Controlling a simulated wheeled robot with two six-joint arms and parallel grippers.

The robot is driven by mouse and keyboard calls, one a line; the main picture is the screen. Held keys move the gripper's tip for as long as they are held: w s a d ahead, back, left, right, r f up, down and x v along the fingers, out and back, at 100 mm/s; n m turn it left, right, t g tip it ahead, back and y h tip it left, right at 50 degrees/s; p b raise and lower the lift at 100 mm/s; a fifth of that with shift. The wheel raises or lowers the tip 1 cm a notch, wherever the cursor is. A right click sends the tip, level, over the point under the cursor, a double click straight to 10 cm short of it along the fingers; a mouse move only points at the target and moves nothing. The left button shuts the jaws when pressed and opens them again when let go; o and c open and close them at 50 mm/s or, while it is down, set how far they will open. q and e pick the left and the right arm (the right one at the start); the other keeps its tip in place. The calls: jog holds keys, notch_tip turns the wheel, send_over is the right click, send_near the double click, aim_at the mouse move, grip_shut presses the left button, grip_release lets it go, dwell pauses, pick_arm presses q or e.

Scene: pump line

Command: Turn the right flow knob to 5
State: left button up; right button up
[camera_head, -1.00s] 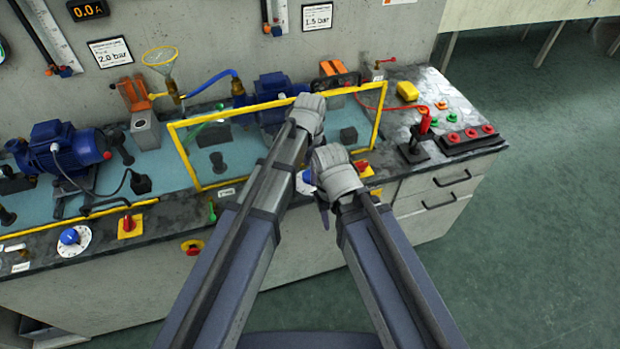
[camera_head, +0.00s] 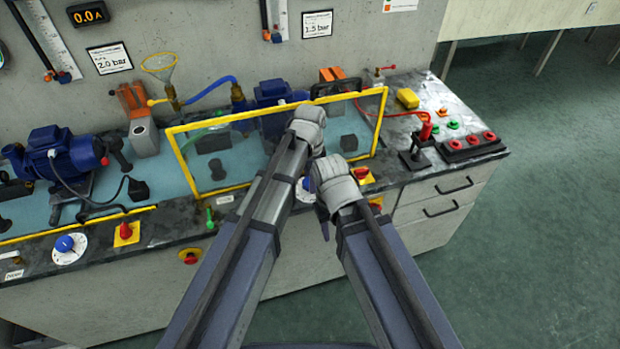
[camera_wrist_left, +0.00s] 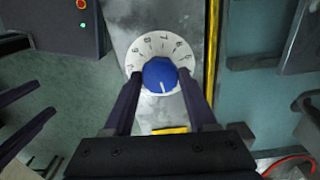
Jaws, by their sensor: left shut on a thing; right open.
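The right flow knob is a blue knob (camera_wrist_left: 160,75) on a white numbered dial (camera_wrist_left: 137,55), seen from above in the left wrist view. Its white pointer line points towards the bottom of that picture. The fingers of my left gripper (camera_wrist_left: 160,78) lie on both sides of the knob, shut on it. In the head view my left gripper (camera_head: 308,118) hides its own fingertips, and only a sliver of the dial (camera_head: 306,186) shows between my arms. My right gripper (camera_head: 334,182) is open, beside and below the left one, with a dark finger hanging down.
A yellow-framed clear guard (camera_head: 215,189) stands just behind. A second blue knob (camera_head: 65,243) is at the far left. Yellow-backed red switches (camera_head: 126,232) sit along the front edge. A red-handled lever (camera_head: 424,135) and button box (camera_head: 470,146) are at right.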

pick_arm(q)
jog(key=c, duration=0.4)
jog(key=shift+n, duration=0.4)
jog(key=n, duration=0.7)
jog(key=shift+n, duration=0.3)
jog(key=n, duration=1)
jog(key=shift+n, duration=0.5)
